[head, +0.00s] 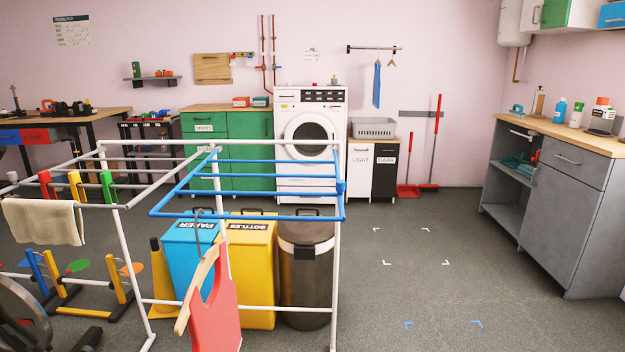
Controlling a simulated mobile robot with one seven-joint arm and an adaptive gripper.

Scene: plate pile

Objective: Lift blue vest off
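A narrow blue garment (377,84), which may be the blue vest, hangs from a dark wall rail (374,48) right of the washing machine. It is small and far off, and I cannot tell how it is hung. An empty hanger (392,60) is beside it on the rail. A red vest (214,310) hangs on a wooden hanger (186,314) at the near drying rack (128,240). The lower edge of the red vest is cut off by the frame. My gripper is not in view.
Paper (188,262) and bottles (262,285) bins and a dark bin (306,285) stand behind the rack. A grey basket (373,128) on a low cabinet and red tools (407,191) are below the rail. Floor (430,270) at centre right is clear, beside a grey counter (585,225).

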